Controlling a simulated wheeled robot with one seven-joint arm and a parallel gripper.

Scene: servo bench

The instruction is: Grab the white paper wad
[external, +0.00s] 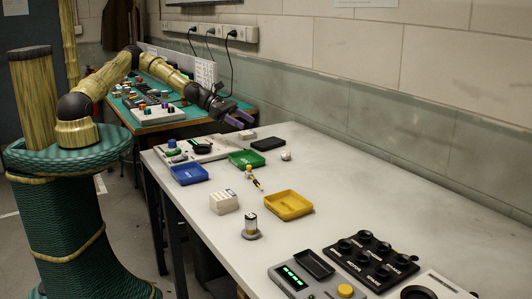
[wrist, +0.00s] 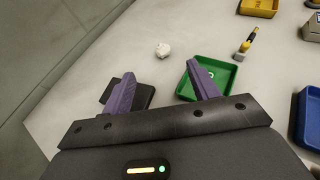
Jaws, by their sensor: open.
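The white paper wad (external: 286,156) is a small crumpled ball on the white bench, right of the green tray in the external view. In the wrist view the wad (wrist: 163,50) lies on the bare bench top, ahead of my fingers and roughly between their lines. My gripper (external: 240,119) is above the far part of the bench, up and left of the wad. In the wrist view my gripper (wrist: 162,88) has its two purple fingers spread wide with nothing between them. The wad is apart from both fingers and fully visible.
The green tray (wrist: 184,92) lies partly behind the right finger, and a black pad (wrist: 145,97) behind the left. A yellow-handled brush (external: 254,178), yellow tray (external: 288,205) and blue tray (external: 189,174) are nearby. The wall runs along the back. Bench around the wad is clear.

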